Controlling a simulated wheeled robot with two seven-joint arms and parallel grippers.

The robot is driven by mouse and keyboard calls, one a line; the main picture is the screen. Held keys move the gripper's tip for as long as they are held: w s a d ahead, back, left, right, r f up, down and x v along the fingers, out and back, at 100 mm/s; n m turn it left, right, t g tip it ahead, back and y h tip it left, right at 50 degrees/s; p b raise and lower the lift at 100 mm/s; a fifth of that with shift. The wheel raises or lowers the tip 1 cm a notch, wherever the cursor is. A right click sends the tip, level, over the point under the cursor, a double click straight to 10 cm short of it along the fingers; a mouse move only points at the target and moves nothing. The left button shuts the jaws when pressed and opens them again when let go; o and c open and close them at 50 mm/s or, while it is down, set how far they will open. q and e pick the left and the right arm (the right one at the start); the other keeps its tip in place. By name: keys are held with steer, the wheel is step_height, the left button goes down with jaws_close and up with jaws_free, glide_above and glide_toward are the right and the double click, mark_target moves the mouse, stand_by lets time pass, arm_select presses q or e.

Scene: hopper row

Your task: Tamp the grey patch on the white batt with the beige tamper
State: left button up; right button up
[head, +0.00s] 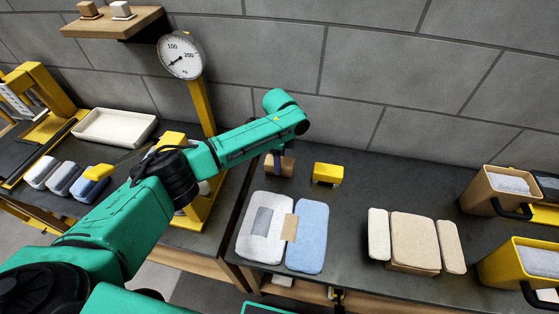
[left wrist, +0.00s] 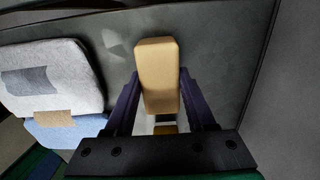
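The beige tamper (head: 287,169) is a block near the back of the dark table, behind the batts. My left gripper (head: 278,161) points down at it, with a purple finger across its near side. In the left wrist view the tamper (left wrist: 158,70) sits between both purple fingers (left wrist: 159,90), which meet its sides; the gripper looks shut on it. Whether it touches the table is unclear. The white batt (head: 246,243) lies flat in front, with the grey patch (head: 262,221) on it; both also show at the left of the wrist view. My right gripper is not in view.
A yellow block (head: 327,174) stands right of the tamper. A blue batt (head: 310,250) adjoins the white one, with a beige patch (head: 290,228) across their seam. Beige batts (head: 414,240) lie to the right, then hoppers (head: 500,190). A dial scale (head: 181,55) stands left.

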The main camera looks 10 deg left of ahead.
arm_select(q)
jaws_close()
steer(key=shift+r, duration=0.1)
step_height(320, 180, up, 6)
steer(key=p, duration=0.6)
